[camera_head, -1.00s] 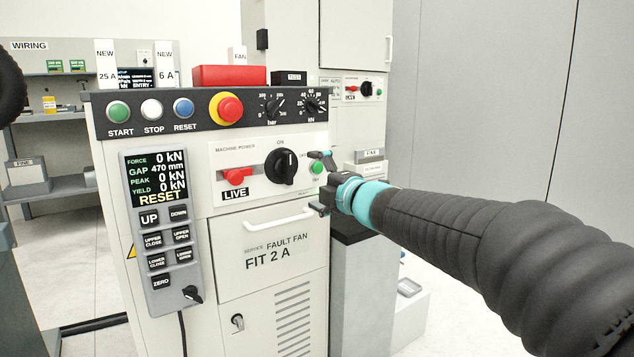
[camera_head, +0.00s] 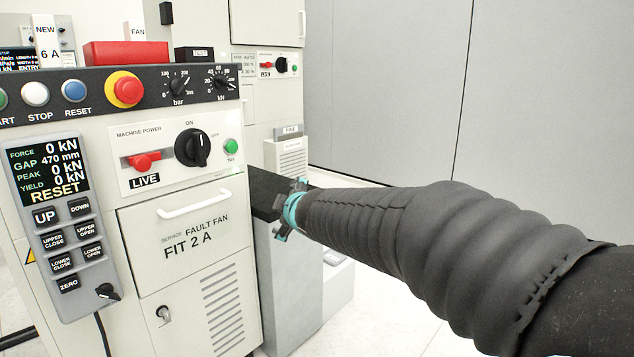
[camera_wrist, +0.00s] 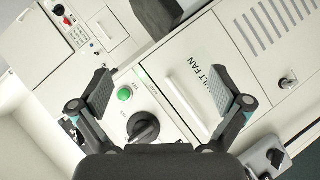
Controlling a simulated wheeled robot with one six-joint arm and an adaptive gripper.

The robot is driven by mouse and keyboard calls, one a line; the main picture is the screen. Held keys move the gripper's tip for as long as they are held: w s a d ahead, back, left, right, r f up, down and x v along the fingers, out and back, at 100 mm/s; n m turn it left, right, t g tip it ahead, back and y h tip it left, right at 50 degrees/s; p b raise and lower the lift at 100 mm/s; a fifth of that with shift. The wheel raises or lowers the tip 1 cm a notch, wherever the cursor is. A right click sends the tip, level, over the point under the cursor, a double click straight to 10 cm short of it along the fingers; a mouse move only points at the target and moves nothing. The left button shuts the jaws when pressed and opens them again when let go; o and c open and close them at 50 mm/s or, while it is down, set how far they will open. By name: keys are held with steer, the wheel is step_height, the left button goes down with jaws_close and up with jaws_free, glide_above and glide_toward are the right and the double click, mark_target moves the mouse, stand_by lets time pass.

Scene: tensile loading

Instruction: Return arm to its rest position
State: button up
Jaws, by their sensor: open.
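My gripper (camera_head: 290,208) is at the end of my black-sleeved arm, to the right of the white machine cabinet (camera_head: 130,240) in the head view. It stands in front of a dark-topped grey block. In the wrist view my gripper (camera_wrist: 160,98) shows two fingers spread wide with nothing between them. Behind the fingers, the wrist view shows the cabinet's green button (camera_wrist: 124,94), black rotary switch (camera_wrist: 143,127) and white drawer handle (camera_wrist: 185,100). The gripper appears clear of the panel.
A handheld control box (camera_head: 60,225) hangs on the cabinet's left front. The white drawer handle (camera_head: 195,204) sticks out from the front. The dark-topped grey block (camera_head: 290,290) stands beside the cabinet. White floor (camera_head: 390,325) is open to the right.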

steer(key=s+d+f+m+g+h+p, duration=0.1)
steer(key=s+d+f+m+g+h, duration=0.15)
steer(key=s+d+m, duration=0.4)
steer(key=s+d+f+m+g+h+p, duration=0.2)
steer(key=s+d+f+m+h, duration=0.15)
steer(key=s+d, duration=0.55)
steer(key=s+d+r+m+g+p, duration=0.1)
steer(key=s+d+m+p, duration=0.2)
steer(key=s, duration=0.7)
steer(key=s+d+r+m+g+y+p, duration=0.1)
steer(key=s+d+m+p, duration=0.2)
steer(key=s, duration=0.7)
steer(key=shift+d+r, duration=0.3)
steer(key=shift+d, duration=0.65)
steer(key=shift+g, duration=0.25)
